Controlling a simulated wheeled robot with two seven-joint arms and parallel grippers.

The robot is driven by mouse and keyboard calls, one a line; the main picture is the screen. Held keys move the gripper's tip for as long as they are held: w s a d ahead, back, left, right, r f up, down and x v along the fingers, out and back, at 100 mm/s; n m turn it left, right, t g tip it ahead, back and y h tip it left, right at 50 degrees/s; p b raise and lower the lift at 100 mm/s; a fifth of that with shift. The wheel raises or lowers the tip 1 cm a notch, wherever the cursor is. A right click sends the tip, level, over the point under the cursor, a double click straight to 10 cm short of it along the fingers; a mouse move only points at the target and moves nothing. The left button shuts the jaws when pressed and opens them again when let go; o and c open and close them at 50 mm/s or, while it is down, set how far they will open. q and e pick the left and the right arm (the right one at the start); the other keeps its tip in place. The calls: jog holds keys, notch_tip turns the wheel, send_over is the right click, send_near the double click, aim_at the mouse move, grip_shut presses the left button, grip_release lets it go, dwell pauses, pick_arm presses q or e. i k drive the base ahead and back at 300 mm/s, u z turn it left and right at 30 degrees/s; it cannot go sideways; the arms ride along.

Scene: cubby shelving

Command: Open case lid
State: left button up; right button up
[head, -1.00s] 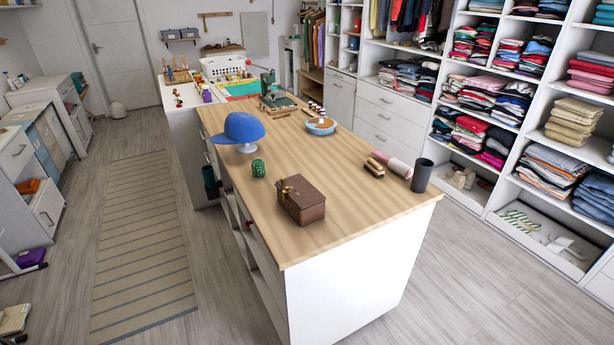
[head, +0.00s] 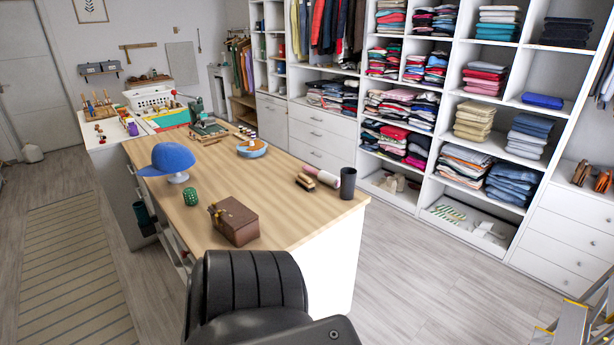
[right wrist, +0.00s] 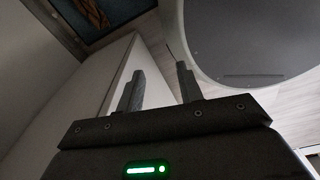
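The brown case (head: 236,222) sits near the front left corner of the wooden tabletop (head: 265,186). Its lid is closed, and a small gold-coloured fitting shows at its left end. My right gripper (right wrist: 160,78) shows in the right wrist view with its two fingers apart and nothing between them. It is not seen in the head view, so its distance to the case cannot be told. A black part of my own arm stands in front of the table's near end, just below the case. My left gripper is not in view.
Tabletop right of the case is clear. A stepladder (head: 573,325) is at lower right.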

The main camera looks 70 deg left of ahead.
aim_at(236, 215)
jog(key=z, duration=0.45)
jog(key=k, duration=0.95)
jog(key=u, duration=1.8)
